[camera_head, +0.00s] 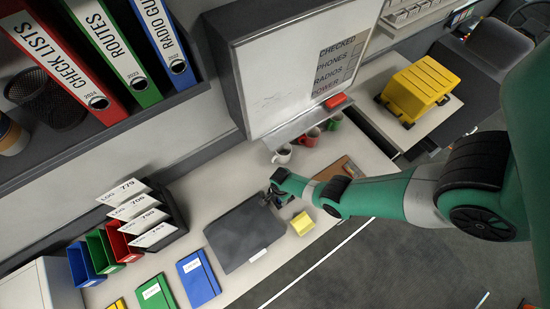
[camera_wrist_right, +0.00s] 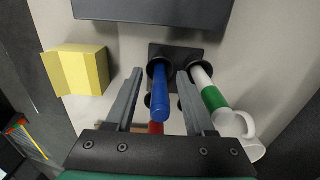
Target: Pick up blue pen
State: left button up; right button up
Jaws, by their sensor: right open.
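The blue pen (camera_wrist_right: 160,93) stands in a dark pen holder (camera_wrist_right: 178,51) in the right wrist view. A white and green pen (camera_wrist_right: 209,95) stands to its right, and a red pen (camera_wrist_right: 156,128) shows below it. My right gripper (camera_wrist_right: 159,73) is open, with one finger on each side of the blue pen; I cannot tell whether either touches it. In the head view my right gripper (camera_head: 274,198) is over the desk beside a dark flat case, and the pens are too small or hidden to make out. My left gripper is not in view.
The dark case (camera_head: 240,232) and a yellow note block (camera_head: 302,223) lie near the gripper. Mugs (camera_head: 282,154) stand behind it under a whiteboard; a white mug (camera_wrist_right: 246,135) is close on the right in the wrist view. Blue (camera_head: 198,278) and green notebooks lie at left.

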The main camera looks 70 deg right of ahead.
jog(key=shift+f, duration=0.1)
grip_shut()
dwell(0.4)
